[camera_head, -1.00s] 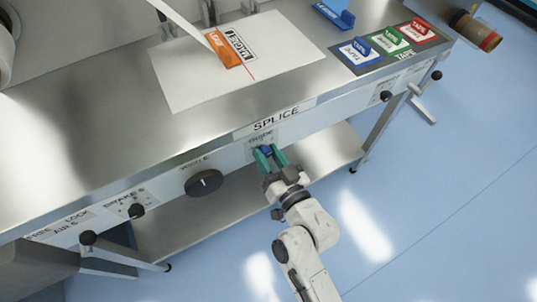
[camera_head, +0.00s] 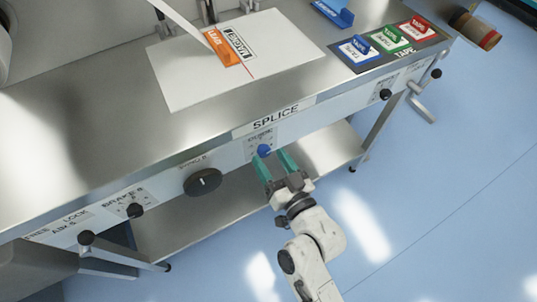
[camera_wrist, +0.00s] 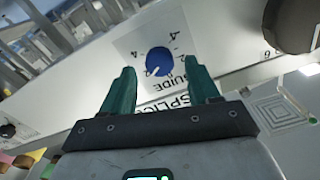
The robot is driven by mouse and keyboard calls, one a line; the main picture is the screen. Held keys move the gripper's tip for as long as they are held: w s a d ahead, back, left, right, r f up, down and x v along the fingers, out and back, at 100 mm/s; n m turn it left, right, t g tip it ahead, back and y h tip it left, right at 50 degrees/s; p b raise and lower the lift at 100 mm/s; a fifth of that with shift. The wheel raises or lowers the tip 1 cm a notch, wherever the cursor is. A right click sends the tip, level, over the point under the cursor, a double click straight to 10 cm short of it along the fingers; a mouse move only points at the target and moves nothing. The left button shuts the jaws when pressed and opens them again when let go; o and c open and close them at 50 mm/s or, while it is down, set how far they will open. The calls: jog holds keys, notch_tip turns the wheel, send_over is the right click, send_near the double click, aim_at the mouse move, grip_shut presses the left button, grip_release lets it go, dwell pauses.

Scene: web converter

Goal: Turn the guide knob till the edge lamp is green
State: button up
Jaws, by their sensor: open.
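The blue guide knob (camera_head: 264,150) sits on the front panel below the SPLICE label. In the wrist view the knob (camera_wrist: 159,64) shows a white pointer line aimed to the lower left, on a white plate (camera_wrist: 140,42) marked GUIDE with numbers. My gripper (camera_head: 274,158) has green fingers spread apart, just in front of the knob. In the wrist view the open fingers (camera_wrist: 160,82) stand on either side below the knob, with a gap and nothing between them. I cannot make out an edge lamp in either view.
A black knob (camera_head: 203,182) is left of the guide knob on the same panel. Smaller black knobs sit at the BRAKES plate (camera_head: 130,205) and the right end (camera_head: 386,95). The steel table top (camera_head: 110,140) overhangs a lower shelf (camera_head: 200,222). Blue floor is clear at right.

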jog(key=b+v, duration=0.1)
jog(key=v, duration=0.7)
jog(key=shift+s+d, duration=0.2)
jog(key=shift+s, duration=0.05)
dwell(1.0)
